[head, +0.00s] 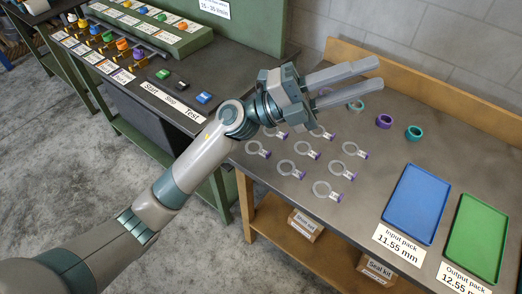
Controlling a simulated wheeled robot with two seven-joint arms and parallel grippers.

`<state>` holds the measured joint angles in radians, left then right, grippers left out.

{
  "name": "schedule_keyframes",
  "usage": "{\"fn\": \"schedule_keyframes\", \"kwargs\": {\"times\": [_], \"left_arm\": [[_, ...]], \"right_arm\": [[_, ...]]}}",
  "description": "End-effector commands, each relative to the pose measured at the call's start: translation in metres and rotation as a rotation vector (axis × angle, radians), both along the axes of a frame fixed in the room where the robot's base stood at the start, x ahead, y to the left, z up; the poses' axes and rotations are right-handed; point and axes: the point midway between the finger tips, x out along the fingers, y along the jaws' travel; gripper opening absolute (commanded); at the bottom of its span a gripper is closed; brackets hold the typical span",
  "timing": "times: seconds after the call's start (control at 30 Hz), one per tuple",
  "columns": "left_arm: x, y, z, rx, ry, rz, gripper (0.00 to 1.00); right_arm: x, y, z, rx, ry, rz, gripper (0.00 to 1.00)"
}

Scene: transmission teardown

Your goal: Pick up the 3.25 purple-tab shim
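Several thin pale ring shims with purple tabs lie in rows on the grey bench top, including a front one (322,190), a left one (286,168) and a right one (350,148). Their tab markings are too small to read, so I cannot tell which is the 3.25 shim. My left gripper (380,77) is above the back of the rows, its two long fingers apart and pointing right, with nothing visible between them. Its hand and wrist cover part of the back row. My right gripper is out of view.
A blue tray (415,204) labelled Input pack 11.55 mm and a green tray (478,236) labelled Output pack 12.55 mm are on the right. A purple ring (384,121) and a teal ring (413,132) lie behind the shims. Start, Stop and Test buttons are on the left bench.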

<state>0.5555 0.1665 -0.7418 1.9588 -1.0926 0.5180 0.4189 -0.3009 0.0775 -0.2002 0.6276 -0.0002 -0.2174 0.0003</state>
Motion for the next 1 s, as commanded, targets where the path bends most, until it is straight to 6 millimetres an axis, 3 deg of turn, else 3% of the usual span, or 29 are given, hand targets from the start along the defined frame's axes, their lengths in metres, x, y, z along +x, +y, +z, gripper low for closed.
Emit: {"fn": "schedule_keyframes", "kwargs": {"times": [0.1,0.27,0.37,0.5,0.63,0.8,1.0], "left_arm": [[-0.025,-0.030,-0.027,0.232,-0.197,-0.145,0.27],[-0.032,-0.039,-0.088,0.602,-0.413,-0.301,0.27],[-0.017,-0.024,-0.127,0.865,-0.520,-0.368,0.27],[0.023,0.022,-0.165,1.257,-0.615,-0.416,0.27],[0.065,0.074,-0.174,1.583,-0.646,-0.410,0.27],[0.101,0.127,-0.164,1.868,-0.633,-0.374,0.27],[0.114,0.148,-0.156,1.979,-0.614,-0.356,0.27]], "right_arm": [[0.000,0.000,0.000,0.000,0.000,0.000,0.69],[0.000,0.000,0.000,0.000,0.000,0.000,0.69],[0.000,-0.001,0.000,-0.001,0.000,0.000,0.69],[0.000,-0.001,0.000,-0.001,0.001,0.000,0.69],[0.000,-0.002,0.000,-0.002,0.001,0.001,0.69],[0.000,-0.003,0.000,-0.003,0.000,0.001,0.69],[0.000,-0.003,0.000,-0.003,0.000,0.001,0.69]]}}
